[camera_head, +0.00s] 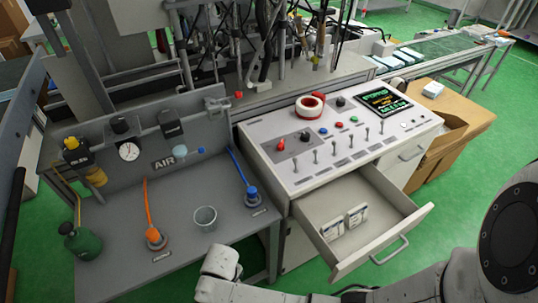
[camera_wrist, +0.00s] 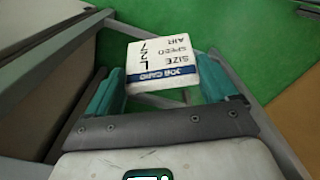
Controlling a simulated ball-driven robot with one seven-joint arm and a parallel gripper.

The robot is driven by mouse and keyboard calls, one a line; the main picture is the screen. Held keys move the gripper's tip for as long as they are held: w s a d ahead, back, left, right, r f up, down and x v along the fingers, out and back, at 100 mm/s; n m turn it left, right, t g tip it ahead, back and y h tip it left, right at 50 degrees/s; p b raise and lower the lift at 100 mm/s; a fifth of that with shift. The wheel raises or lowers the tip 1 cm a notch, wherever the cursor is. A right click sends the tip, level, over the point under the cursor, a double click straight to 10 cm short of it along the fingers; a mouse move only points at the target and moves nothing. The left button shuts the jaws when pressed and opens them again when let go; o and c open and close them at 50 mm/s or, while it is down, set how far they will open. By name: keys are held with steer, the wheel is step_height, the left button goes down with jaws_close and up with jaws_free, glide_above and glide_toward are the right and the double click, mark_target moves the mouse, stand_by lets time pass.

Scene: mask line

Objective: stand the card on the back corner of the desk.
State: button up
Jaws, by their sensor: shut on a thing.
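A white card (camera_wrist: 160,65) with a blue band reading JOB CARD and dark print (SIZE, SPEED, AIR) is held in my gripper (camera_wrist: 165,88), whose teal fingers stand at its two sides in the wrist view. The card's print appears upside down there. The gripper is not clearly seen in the head view; pale links of my arm run along the bottom edge. The control desk (camera_head: 270,122) stands at the centre right, with switches, a display and a tape roll (camera_head: 310,106) on top.
A grey bench (camera_head: 110,236) at left bears a clear cup (camera_head: 205,218), valves with orange and blue hoses, and a green bottle (camera_head: 82,242). A cardboard box (camera_head: 462,128) stands right of the desk.

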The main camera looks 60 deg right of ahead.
steer(key=shift+w+a+r, duration=0.3)
steer(key=shift+w+r, duration=0.15)
steer(key=shift+r, duration=0.1)
